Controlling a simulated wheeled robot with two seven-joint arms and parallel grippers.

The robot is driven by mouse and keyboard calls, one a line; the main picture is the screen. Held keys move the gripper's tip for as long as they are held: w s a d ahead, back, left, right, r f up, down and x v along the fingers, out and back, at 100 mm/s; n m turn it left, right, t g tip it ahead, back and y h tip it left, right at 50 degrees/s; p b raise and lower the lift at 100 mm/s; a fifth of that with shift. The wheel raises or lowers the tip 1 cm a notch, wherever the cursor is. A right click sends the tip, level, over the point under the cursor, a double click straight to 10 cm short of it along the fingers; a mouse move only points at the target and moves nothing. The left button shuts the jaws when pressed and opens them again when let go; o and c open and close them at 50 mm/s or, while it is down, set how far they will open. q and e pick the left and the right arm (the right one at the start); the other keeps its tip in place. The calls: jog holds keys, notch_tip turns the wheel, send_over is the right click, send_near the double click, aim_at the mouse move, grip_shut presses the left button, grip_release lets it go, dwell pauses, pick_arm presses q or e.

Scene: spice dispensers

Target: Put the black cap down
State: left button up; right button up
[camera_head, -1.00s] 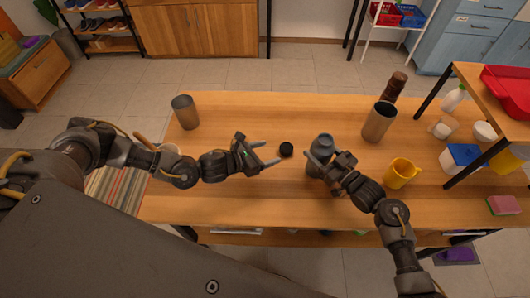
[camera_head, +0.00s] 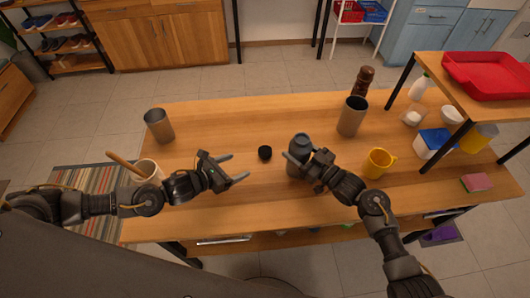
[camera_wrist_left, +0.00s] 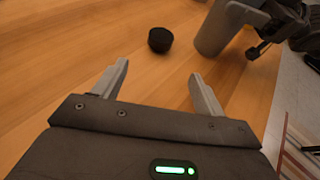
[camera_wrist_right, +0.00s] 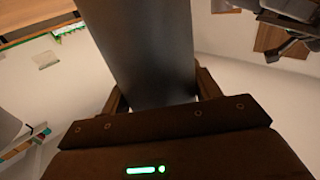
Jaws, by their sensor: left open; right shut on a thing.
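The black cap (camera_head: 265,152) sits on the wooden table (camera_head: 225,125), between my two grippers. It also shows in the left wrist view (camera_wrist_left: 160,41), beyond the fingertips and apart from them. My left gripper (camera_head: 238,167) is open and empty, low over the table to the left of the cap. Its two spread fingers show in the left wrist view (camera_wrist_left: 160,72). My right gripper (camera_head: 302,161) is shut on a grey spice dispenser (camera_head: 300,141), just right of the cap. The dispenser's grey body fills the middle of the right wrist view (camera_wrist_right: 145,50).
A raised shelf (camera_head: 455,100) bounds the right side. The table's middle back is clear.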

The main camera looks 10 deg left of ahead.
aim_at(260, 156)
pick_arm(q)
jog(key=x, duration=1.2)
jog(key=c, duration=1.1)
notch_tip(260, 156, up, 10)
jog(key=shift+r, duration=0.1)
